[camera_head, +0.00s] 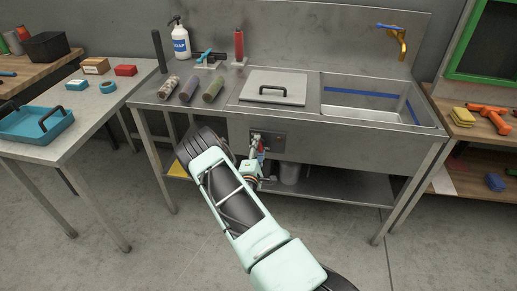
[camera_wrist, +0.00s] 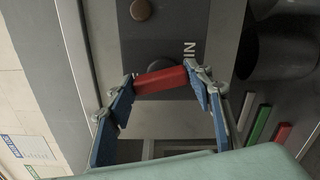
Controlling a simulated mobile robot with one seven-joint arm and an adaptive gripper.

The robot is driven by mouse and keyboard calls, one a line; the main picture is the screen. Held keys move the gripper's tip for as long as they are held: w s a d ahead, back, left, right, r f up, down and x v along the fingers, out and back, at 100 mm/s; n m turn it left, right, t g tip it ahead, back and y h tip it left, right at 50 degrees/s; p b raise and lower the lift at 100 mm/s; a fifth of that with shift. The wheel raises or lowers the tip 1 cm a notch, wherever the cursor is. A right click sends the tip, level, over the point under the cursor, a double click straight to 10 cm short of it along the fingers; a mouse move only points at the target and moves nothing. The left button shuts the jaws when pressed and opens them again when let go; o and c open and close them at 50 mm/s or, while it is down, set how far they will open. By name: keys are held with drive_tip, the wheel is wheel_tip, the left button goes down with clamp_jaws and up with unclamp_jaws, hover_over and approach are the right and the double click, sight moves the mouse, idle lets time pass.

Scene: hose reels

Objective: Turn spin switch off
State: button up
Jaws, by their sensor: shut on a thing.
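The spin switch is a red bar handle (camera_wrist: 160,81) on a dark round base (camera_wrist: 160,64), set in a dark panel (camera_wrist: 130,45) with partly visible white letters in the wrist view. In the head view the panel (camera_head: 273,136) is on the front of the steel sink unit. My gripper (camera_wrist: 161,76) has blue fingers, one at each end of the red bar, and is shut on it. In the head view my gripper (camera_head: 261,148) reaches the panel and largely hides the switch.
A round brown knob (camera_wrist: 141,10) sits on the same panel. A grey bucket (camera_head: 290,174) stands on the shelf below. The sink unit's top holds a lidded section (camera_head: 272,78), a basin (camera_head: 370,113) and several rolls. A side table (camera_head: 60,146) is at left.

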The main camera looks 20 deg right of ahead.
drive_tip(key=shift+m, duration=1.4)
drive_tip(key=o, duration=1.2)
drive_tip(key=shift+c, duration=0.2)
drive_tip(key=v, duration=1.2)
